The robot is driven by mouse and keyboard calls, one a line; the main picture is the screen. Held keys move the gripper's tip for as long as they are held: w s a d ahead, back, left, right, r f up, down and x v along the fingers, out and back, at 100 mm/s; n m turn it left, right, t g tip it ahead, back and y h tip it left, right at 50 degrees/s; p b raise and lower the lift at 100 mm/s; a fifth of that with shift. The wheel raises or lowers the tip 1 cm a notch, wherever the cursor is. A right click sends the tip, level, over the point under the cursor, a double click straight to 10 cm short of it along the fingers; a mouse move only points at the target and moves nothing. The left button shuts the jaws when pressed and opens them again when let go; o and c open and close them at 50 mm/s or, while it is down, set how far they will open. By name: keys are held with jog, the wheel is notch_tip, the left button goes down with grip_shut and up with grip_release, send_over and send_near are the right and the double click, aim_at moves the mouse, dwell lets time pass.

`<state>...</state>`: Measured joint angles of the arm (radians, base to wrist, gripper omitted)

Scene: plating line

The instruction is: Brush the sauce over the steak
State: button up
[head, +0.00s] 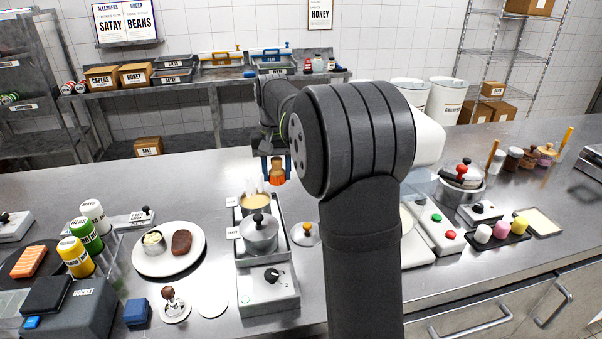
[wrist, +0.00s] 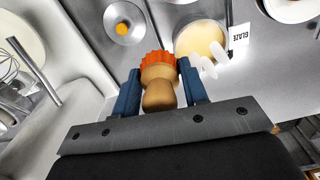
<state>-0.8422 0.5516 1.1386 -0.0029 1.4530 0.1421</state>
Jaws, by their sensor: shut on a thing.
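My gripper (head: 275,170) is shut on a brush with a wooden handle (wrist: 158,97) and an orange scalloped head (wrist: 157,62). In the head view the brush's orange end (head: 277,180) hangs down, just above and to the right of an open pot (head: 253,211). The pot holds tan sauce, with white wisps above it. In the wrist view the sauce (wrist: 200,38) lies beside the brush, near a GLAZE label (wrist: 239,36). The brown steak (head: 181,242) lies on a round white plate (head: 168,269) to the left, apart from the brush.
A lidded pot (head: 259,235) stands in front of the sauce pot on the cooker (head: 268,289). A loose metal lid (head: 305,235) lies to its right. A small filled cup (head: 153,242) shares the steak's plate. Seasoning bottles (head: 86,232) stand left of the plate.

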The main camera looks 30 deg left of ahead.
send_near(255, 202)
jog(key=shift+f, duration=2.8)
jog(key=shift+f, duration=0.6)
notch_tip(255, 202, up, 7)
dwell(0.7)
jog(key=shift+r, duration=0.1)
dwell(0.6)
